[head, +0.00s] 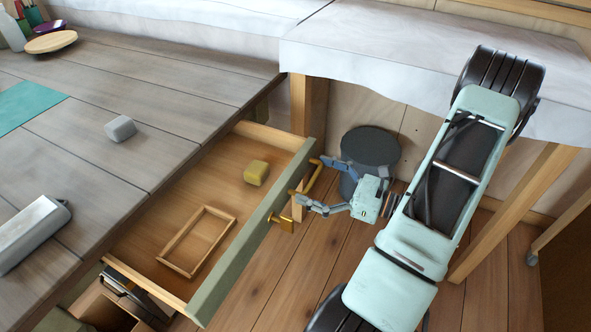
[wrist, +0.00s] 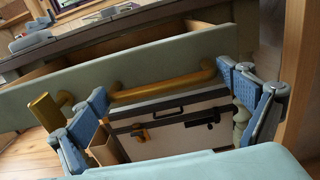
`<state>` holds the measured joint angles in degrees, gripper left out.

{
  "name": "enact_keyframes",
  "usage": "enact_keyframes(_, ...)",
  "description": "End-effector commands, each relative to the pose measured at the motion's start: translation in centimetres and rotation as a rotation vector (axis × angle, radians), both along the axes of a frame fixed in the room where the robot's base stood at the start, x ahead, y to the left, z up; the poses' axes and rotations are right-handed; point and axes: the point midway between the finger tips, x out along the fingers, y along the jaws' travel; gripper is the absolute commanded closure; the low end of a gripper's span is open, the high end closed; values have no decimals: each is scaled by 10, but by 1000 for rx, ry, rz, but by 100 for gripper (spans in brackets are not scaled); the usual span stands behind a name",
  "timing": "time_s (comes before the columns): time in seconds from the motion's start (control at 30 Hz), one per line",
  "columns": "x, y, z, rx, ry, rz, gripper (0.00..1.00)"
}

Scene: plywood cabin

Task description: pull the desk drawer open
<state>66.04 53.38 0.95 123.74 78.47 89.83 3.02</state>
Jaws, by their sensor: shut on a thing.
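The desk drawer (head: 258,216) is pulled well out from under the desk top in the head view, its green front (wrist: 130,62) crossing the wrist view. A brass bar handle (head: 313,180) is fixed to the drawer front; the bar also shows in the wrist view (wrist: 160,87). My gripper (head: 306,182) is at the handle, its two fingers at opposite ends of the bar, shut on it. In the wrist view the blue-padded fingers (wrist: 166,106) flank the bar. Inside the drawer lie a yellow block (head: 256,172) and an empty wooden frame (head: 197,241).
A second brass piece (head: 283,223) sticks out from the drawer front beside the handle. The grey desk top (head: 120,85) carries a grey block (head: 120,128) and a pale case (head: 32,232). A dark round stool (head: 371,150) stands behind my gripper. Plank floor shows in front.

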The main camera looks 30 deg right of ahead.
Motion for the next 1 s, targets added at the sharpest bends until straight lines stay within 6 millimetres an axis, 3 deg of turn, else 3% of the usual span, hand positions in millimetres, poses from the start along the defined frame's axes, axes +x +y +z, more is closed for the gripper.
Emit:
enact_keyframes(0.2, -10, -9, 0, -1, 0, -6, 48)
enact_keyframes(0.57, -10, -10, 0, -2, 0, -6, 48)
enact_keyframes(0.6, -10, -10, 0, -2, 0, -6, 4)
enact_keyframes(0.63, -10, -10, -1, -2, 0, -6, 0)
enact_keyframes(1.0, -14, -12, 0, -2, 0, -4, 0)
